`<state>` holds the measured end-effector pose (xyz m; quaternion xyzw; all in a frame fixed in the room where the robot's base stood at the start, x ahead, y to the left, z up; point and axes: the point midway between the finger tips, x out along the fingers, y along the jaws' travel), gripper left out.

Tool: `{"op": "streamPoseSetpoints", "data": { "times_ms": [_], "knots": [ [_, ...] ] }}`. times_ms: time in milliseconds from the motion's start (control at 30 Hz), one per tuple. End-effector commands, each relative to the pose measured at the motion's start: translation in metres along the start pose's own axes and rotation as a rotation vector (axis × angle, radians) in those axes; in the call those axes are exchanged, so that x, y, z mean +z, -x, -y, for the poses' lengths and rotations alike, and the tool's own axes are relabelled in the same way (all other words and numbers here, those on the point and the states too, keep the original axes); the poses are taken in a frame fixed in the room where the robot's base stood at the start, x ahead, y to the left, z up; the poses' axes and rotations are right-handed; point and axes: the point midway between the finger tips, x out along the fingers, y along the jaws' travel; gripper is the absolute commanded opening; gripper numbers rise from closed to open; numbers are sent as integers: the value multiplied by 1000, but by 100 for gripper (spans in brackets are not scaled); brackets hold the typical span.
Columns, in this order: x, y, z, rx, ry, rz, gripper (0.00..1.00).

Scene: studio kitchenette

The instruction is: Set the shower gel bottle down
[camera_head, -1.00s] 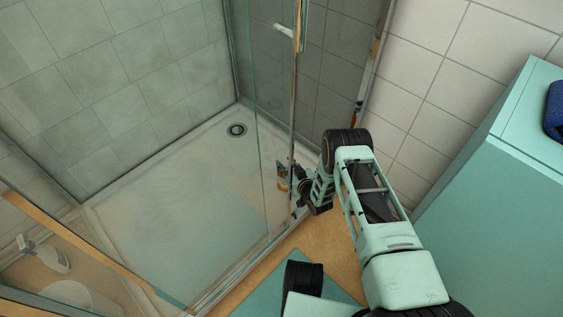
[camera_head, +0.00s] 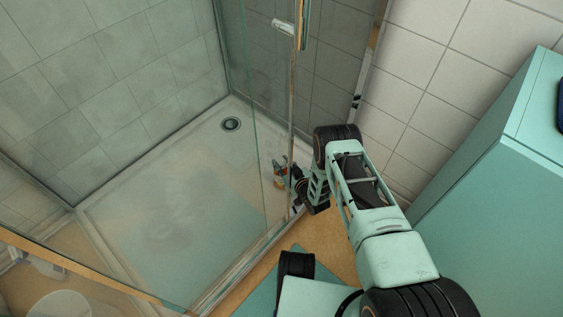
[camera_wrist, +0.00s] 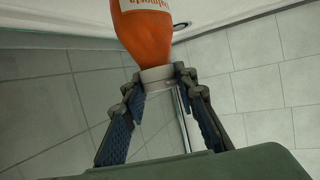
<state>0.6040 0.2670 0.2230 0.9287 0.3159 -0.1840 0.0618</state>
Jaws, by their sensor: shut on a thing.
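The shower gel bottle (camera_wrist: 147,32) is orange with a white label and a pale cap; its upper part in the wrist view is cut off by the frame. My gripper (camera_wrist: 158,78) is shut on its cap end, with one finger on each side. In the head view the bottle (camera_head: 280,182) shows small and partly hidden at the tip of my gripper (camera_head: 286,178), over the right side of the shower tray (camera_head: 140,215). Whether its base touches the tray cannot be told.
Glass panels and a metal-edged post (camera_head: 292,110) stand close to my arm at the shower opening. A round drain (camera_head: 231,124) lies at the tray's far corner. The tray is otherwise clear. A teal cabinet (camera_head: 480,200) stands at right.

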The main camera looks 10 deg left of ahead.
Motion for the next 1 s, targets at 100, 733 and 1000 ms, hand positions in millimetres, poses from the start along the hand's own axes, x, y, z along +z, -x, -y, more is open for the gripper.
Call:
{"op": "streamPoseSetpoints", "data": {
  "times_ms": [100,733,1000],
  "knots": [
    [2,-2,0,0,0,-2,0],
    [-2,16,0,1,-2,4,44],
    [-4,76,-1,2,-3,5,44]
  ]
}}
